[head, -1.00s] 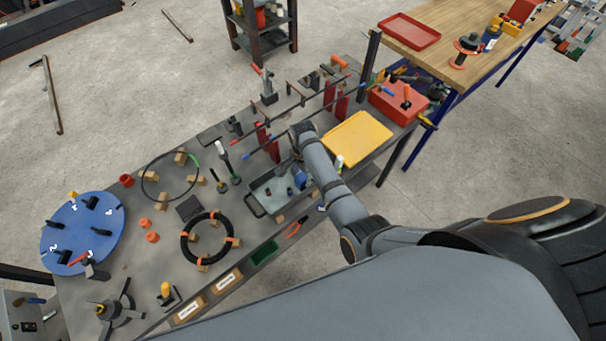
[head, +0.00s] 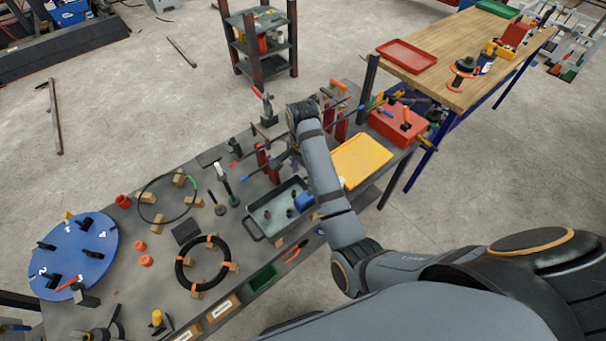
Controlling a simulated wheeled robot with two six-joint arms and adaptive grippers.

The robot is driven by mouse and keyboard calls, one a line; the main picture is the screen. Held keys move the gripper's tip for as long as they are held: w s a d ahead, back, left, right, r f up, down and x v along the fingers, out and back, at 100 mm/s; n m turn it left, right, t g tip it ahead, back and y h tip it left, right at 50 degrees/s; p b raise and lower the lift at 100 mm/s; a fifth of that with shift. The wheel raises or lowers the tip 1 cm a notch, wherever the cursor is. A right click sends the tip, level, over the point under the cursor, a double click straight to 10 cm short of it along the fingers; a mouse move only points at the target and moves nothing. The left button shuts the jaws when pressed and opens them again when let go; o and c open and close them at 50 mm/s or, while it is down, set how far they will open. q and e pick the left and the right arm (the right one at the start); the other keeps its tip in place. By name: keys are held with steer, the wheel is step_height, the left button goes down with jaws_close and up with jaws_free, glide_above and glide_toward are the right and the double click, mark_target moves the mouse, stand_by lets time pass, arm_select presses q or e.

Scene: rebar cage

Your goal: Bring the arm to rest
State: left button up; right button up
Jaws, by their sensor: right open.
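My right arm (head: 325,180) reaches in from the lower right over the grey workbench (head: 130,262). Its dark wrist (head: 304,113) is bent over near the red-posted stand. My right gripper (head: 282,157) is small in the picture and partly hidden by the arm. It is open, with nothing seen held in it, above the bench between the red posts (head: 267,165) and the grey tray (head: 257,221). My left gripper is out of view.
Rods cross the red posts close to the wrist. A yellow tray (head: 362,161) and red box (head: 398,121) stand right of the arm. A black ring (head: 181,272), thin hoop (head: 143,188) and blue disc (head: 102,262) lie left.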

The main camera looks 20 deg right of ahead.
stand_by(0.3)
steer(key=s+d+n+t, duration=0.2)
steer(key=s+d+n, duration=0.2)
steer(key=s+n, duration=0.5)
steer(key=s+d+n+t, duration=0.2)
steer(key=s+d+n, duration=0.3)
steer(key=s, duration=0.5)
step_height(320, 180, down, 31)
steer(key=s+d+g+b, duration=0.1)
steer(key=g+b, duration=0.1)
steer(key=b, duration=0.4)
steer(key=s+d+f+b, duration=0.1)
steer(key=s+f+b, duration=0.3)
steer(key=s+f, duration=1.5)
step_height(320, 180, down, 5)
steer(key=shift+s+d+r+g+h+b, duration=0.2)
steer(key=shift+s+d+g+h+b, duration=0.15)
steer(key=shift+s+d+g+h, duration=0.05)
